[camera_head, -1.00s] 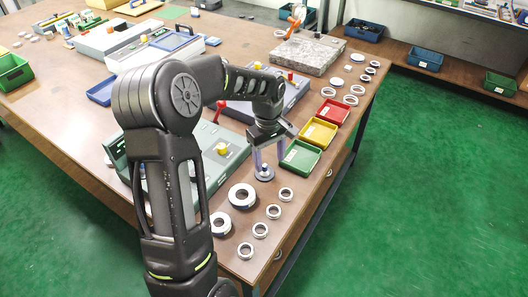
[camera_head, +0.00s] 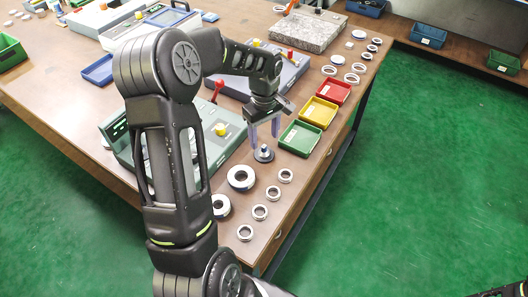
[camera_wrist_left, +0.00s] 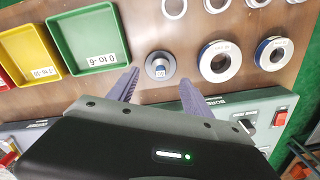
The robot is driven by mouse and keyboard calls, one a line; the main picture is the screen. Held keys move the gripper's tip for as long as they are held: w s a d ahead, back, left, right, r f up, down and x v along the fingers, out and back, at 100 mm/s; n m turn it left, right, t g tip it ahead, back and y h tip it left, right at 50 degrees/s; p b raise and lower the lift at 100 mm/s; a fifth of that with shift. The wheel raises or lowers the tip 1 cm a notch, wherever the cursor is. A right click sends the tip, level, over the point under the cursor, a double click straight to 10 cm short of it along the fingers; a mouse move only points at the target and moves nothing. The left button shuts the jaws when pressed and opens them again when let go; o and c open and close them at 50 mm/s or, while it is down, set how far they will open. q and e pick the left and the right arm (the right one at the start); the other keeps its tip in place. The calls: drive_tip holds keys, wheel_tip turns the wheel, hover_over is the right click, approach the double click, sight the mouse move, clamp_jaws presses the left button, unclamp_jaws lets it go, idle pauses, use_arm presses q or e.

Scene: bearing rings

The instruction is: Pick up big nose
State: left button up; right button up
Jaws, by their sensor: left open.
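The big nose looks to be the small dark grey stepped disc with a raised round knob (camera_head: 264,154); it stands on the brown table near the right edge. In the left wrist view it (camera_wrist_left: 160,66) lies just beyond the fingertips, between their lines. My left gripper (camera_head: 264,138) points down above it, its pale fingers apart and empty. In the left wrist view the open fingers (camera_wrist_left: 158,82) show on either side, and I see no contact. Exact height above the disc is hard to tell.
A green tray (camera_head: 300,138), yellow tray (camera_head: 319,112) and red tray (camera_head: 334,91) stand close by on the right. A large ring (camera_head: 241,178) and several small rings lie nearer. A grey-green device (camera_head: 215,130) stands to the left.

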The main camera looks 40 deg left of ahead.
sight(264, 146)
use_arm(q)
wheel_tip(264, 146, down, 5)
drive_tip(key=shift+r+p, duration=0.15)
drive_tip(key=shift+p, duration=0.8)
drive_tip(key=shift+a+f, duration=0.1)
drive_tip(key=shift+f, duration=0.15)
clamp_jaws()
idle(0.4)
